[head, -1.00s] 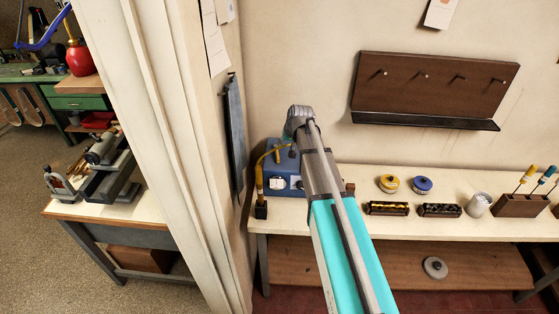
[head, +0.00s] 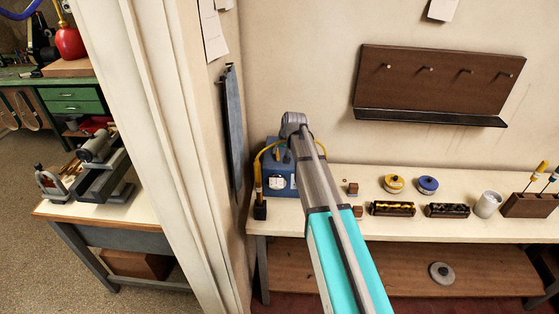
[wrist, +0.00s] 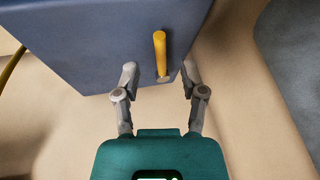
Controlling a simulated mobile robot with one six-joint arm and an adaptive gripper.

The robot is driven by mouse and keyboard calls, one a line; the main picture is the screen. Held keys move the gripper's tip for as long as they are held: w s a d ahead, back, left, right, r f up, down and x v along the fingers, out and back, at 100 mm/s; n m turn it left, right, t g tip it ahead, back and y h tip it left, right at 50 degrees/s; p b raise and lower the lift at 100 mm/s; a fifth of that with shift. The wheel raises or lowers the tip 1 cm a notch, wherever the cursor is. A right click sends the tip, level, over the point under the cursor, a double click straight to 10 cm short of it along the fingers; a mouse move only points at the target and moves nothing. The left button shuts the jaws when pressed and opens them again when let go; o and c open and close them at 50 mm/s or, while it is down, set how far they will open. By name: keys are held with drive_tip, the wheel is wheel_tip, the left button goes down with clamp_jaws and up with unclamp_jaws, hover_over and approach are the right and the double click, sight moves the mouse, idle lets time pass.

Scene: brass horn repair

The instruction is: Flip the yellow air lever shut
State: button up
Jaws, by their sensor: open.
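The yellow air lever (wrist: 160,54) stands out from the face of a blue box in the wrist view, close to the box's lower edge in the picture. It lies about along the picture's vertical. My gripper (wrist: 160,74) is open, with one finger on each side of the lever's lower end; I cannot tell whether either touches it. In the head view the blue box (head: 284,183) sits at the left end of the white bench, and my arm reaches to it. The arm hides my fingers there.
A yellow hose (head: 257,165) runs from the box to a black-based stand at its left. Right of my arm on the bench (head: 330,232) are small wooden blocks, yellow and blue tins (head: 394,183), and dark trays (head: 393,209). A wall stands close at left.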

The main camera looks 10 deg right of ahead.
sight(278, 157)
drive_tip(key=shift+b+x, duration=1.6)
drive_tip(key=shift+x, duration=0.5)
drive_tip(key=shift+c, duration=0.2)
clamp_jaws()
